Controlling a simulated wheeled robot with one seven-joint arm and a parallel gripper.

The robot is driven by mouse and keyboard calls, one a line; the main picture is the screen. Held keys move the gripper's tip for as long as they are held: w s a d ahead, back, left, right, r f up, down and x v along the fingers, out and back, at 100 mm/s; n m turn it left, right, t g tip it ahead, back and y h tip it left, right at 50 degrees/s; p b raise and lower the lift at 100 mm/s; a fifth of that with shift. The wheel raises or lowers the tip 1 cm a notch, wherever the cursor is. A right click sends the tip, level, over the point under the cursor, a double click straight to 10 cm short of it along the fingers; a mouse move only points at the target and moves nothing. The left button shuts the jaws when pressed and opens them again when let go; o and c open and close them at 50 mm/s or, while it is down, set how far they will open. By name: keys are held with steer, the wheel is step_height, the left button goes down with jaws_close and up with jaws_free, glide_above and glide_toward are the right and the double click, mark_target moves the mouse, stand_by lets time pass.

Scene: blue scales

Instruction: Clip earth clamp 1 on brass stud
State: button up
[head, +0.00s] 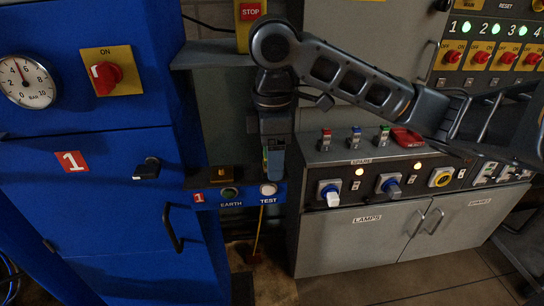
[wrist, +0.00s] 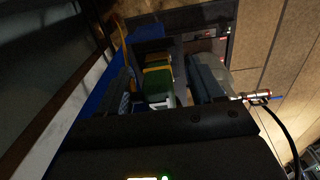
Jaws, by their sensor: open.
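My gripper (head: 273,165) points down in front of the blue panel (head: 210,200) marked 1, EARTH and TEST. In the wrist view my gripper (wrist: 165,88) is open, with one dark finger on each side of a green and yellow clamp (wrist: 157,80). I cannot tell whether either finger touches the clamp. A pale metal part shows at the clamp's near end. A small brass-coloured piece (head: 226,173) stands above the EARTH label, left of my gripper; it may be the brass stud. The clamp's grip on anything is hidden.
A yellow cable (head: 258,232) hangs below the panel to the floor. The blue cabinet (head: 110,215) with its handle stands close on the left. The grey console (head: 365,235) with switches stands on the right. A white TEST button (head: 268,189) lies just below my gripper.

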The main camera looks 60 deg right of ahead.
steer(key=shift+c, duration=0.3)
jaws_close()
stand_by(0.5)
steer(key=shift+r, duration=0.2)
steer(key=shift+r+p, duration=2.85)
steer(key=shift+p, duration=0.05)
